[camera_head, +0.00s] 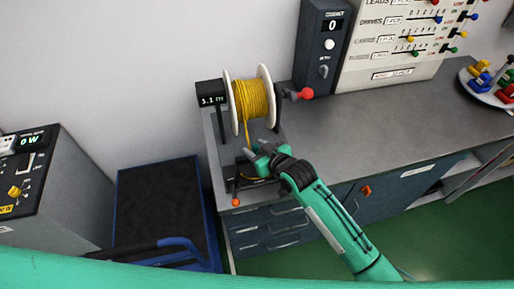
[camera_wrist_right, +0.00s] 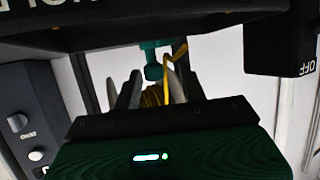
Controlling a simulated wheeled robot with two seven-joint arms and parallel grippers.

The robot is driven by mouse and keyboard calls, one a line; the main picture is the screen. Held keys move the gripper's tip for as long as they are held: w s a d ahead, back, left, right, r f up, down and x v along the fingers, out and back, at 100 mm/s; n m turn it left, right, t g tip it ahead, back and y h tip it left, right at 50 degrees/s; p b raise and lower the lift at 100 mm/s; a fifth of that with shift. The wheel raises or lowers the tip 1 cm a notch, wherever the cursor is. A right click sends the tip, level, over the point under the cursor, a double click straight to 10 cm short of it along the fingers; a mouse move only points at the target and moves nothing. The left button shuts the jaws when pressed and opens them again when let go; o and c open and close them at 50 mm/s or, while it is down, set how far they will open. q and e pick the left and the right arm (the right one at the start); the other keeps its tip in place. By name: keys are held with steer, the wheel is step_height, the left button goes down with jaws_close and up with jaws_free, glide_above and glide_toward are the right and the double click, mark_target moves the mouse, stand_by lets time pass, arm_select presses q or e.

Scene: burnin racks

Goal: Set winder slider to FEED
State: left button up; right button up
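The winder carries a white-flanged spool (camera_head: 251,100) of yellow wire, with a red knob on its right side and a display reading about 5.1 m. A dark block with an orange-tipped lever (camera_head: 235,202) sits at its front foot. I cannot tell which part is the slider, and no FEED label is readable. My right gripper (camera_head: 257,150) is just below the spool, above the winder's base, and hides part of it. In the right wrist view its dark fingers (camera_wrist_right: 160,92) stand apart, with yellow wire visible beyond. Contact cannot be told. My left gripper is not in view.
A grey bench (camera_head: 400,115) extends right, with a dark counter unit (camera_head: 322,45) and a panel of coloured sliders (camera_head: 405,35) behind. A black blue-edged cart (camera_head: 160,215) stands left. In the wrist view, a dark block marked OFF (camera_wrist_right: 280,45) is close at right.

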steer(key=shift+d, duration=0.1)
steer(key=shift+s+d, duration=0.1)
steer(key=shift+d, duration=0.05)
steer(key=b+v, duration=0.3)
steer(key=v, duration=1)
steer(key=shift+s+r, duration=0.2)
steer(key=shift+s, duration=0.05)
